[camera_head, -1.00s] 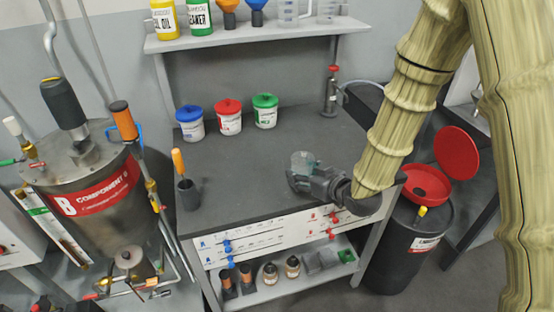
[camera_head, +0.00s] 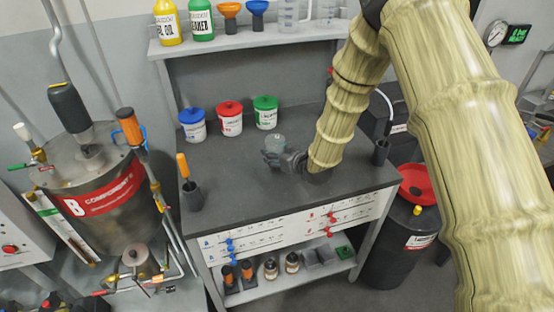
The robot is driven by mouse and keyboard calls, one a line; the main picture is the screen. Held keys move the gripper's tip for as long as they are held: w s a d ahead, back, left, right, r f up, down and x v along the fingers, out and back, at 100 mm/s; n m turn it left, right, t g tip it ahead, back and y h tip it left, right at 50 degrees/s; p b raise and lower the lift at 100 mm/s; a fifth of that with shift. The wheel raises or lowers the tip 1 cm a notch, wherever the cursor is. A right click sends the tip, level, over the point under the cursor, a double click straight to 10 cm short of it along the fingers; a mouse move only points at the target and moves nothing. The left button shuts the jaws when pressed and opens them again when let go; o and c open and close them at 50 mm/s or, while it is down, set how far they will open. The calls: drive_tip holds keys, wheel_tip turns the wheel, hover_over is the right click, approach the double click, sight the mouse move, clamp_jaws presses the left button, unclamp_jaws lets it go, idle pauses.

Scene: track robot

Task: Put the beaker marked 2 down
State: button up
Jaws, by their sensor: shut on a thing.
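My gripper (camera_head: 272,156) is shut on a clear, bluish beaker (camera_head: 275,143), over the middle of the dark workbench top (camera_head: 225,185). The beaker looks upright. Its lower part is hidden behind the gripper, and no number on it can be read. I cannot tell whether its base touches the bench top or is a little above it. My arm comes in from the upper right and covers the right part of the bench.
Blue- (camera_head: 192,124), red- (camera_head: 229,118) and green-lidded (camera_head: 265,112) tubs stand behind the beaker. A dark holder with an orange-handled tool (camera_head: 183,168) stands at the left edge. Bare bench lies left of and in front of the gripper. A shelf (camera_head: 245,38) hangs above the back.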

drive_tip(key=shift+s+f+p, duration=0.1)
drive_tip(key=shift+f+p, duration=0.55)
drive_tip(key=shift+f, duration=1.1)
drive_tip(key=shift+f, duration=0.15)
drive_tip(key=o, duration=1.1)
drive_tip(key=shift+o, duration=0.2)
drive_tip(key=shift+r, duration=0.2)
drive_tip(key=b+v, duration=0.3)
drive_tip(key=v, duration=0.9)
drive_tip(key=shift+d, duration=0.1)
drive_tip(key=shift+f, duration=0.1)
